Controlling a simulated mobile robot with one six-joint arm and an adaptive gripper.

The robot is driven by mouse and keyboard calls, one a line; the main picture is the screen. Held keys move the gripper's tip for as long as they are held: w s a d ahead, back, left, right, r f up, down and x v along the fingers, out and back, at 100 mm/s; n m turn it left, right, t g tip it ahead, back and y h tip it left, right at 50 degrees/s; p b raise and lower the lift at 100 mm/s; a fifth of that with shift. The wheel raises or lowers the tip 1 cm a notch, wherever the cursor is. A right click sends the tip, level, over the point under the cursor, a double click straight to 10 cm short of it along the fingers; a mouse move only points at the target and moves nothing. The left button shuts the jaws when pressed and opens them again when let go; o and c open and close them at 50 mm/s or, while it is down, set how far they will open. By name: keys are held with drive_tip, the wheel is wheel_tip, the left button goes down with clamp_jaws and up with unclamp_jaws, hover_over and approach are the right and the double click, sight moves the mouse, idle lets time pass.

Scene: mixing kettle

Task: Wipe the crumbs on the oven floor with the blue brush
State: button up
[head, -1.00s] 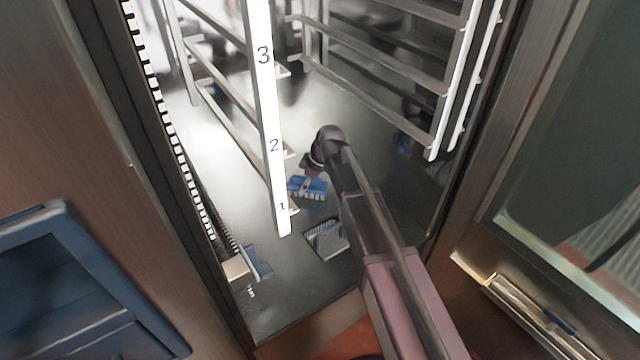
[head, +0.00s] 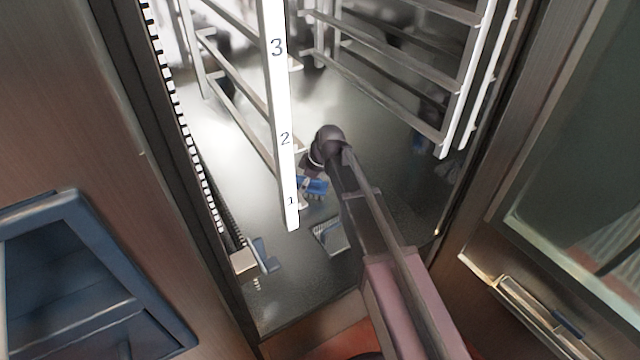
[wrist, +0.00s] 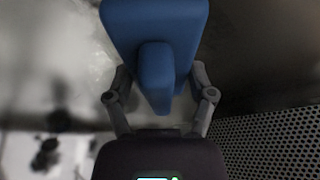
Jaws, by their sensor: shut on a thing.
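The blue brush (head: 316,187) is low inside the oven, just right of the numbered white post, which hides part of it. My gripper (head: 308,176) is shut on its handle from above. In the wrist view the brush's blue block and handle (wrist: 155,40) stand between the two fingers of my gripper (wrist: 158,88). The oven floor (head: 300,290) is grey and shiny, with reflections. Whether the bristles touch it I cannot tell. No crumbs can be made out for certain; blurred dark blotches show at the left of the wrist view.
The white post (head: 282,140) with rack rails stands close left of my gripper. More rack rails (head: 400,105) are on the right. A grey toothed square (head: 332,238) shows on the floor in front. The oven door (head: 570,200) stands open at right. A perforated panel (wrist: 270,140) is near my wrist.

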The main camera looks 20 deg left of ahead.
drive_tip(key=shift+s+a, duration=0.3)
drive_tip(key=shift+s, duration=0.05)
drive_tip(key=shift+s+a, duration=0.1)
drive_tip(key=shift+s, duration=0.05)
drive_tip(key=shift+s+a, duration=1.05)
drive_tip(key=shift+s, duration=0.25)
drive_tip(key=shift+s+a, duration=0.1)
drive_tip(key=shift+s+a, duration=0.55)
drive_tip(key=shift+s, duration=0.2)
drive_tip(key=shift+s+a, duration=0.55)
drive_tip(key=shift+s, duration=0.15)
drive_tip(key=shift+w+a, duration=0.1)
drive_tip(key=shift+a, duration=0.05)
